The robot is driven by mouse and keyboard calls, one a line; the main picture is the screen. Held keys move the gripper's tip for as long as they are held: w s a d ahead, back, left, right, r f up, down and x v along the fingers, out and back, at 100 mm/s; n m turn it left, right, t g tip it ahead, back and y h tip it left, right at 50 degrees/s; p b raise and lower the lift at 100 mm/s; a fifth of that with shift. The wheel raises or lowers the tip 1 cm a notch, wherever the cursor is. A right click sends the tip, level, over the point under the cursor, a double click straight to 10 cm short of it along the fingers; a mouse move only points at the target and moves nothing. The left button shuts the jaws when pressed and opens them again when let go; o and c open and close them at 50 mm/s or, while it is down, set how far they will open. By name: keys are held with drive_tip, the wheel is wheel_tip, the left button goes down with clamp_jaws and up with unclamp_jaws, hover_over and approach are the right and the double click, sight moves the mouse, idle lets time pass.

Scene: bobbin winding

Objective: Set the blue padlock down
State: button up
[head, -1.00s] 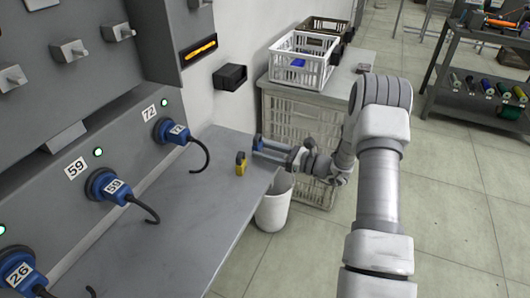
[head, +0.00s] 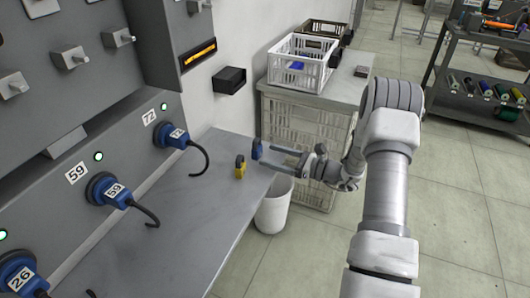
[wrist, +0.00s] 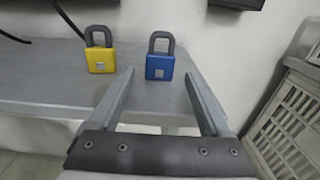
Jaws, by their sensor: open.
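The blue padlock (wrist: 160,66) stands upright on the grey ledge (wrist: 60,96), with its dark shackle on top. In the head view the blue padlock (head: 257,149) is near the far right end of the ledge. My gripper (wrist: 159,78) is open and empty, its two fingers pointing at the padlock. The padlock is just beyond the fingertips and lines up with the gap between them. In the head view my gripper (head: 270,156) is just to the right of the padlock.
A yellow padlock (wrist: 100,59) stands to the left of the blue one, also in the head view (head: 240,170). A white bin (head: 272,208) is below the ledge's end. Blue numbered plugs with dark cables (head: 172,135) line the panel at left.

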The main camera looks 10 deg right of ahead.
drive_tip(key=p+v, duration=0.1)
drive_tip(key=v, duration=0.8)
drive_tip(key=s+a+r+n+g+h, duration=0.4)
drive_tip(key=s+a+r+n+g, duration=0.6)
drive_tip(key=s+a+r+n, duration=0.4)
drive_tip(key=s+d+r+n+t+h, duration=0.2)
drive_tip(key=s+r+n+h, duration=0.2)
drive_tip(key=s+n+h, duration=0.1)
drive_tip(key=s+d+r+n+t+h, duration=0.2)
drive_tip(key=s+r+n+t+h, duration=0.1)
drive_tip(key=s+r+n+h, duration=0.2)
drive_tip(key=s+n, duration=0.1)
drive_tip(key=s, duration=0.1)
drive_tip(key=shift+s+r+h, duration=0.2)
drive_tip(key=shift+s+h, duration=0.1)
drive_tip(key=shift+s, duration=0.1)
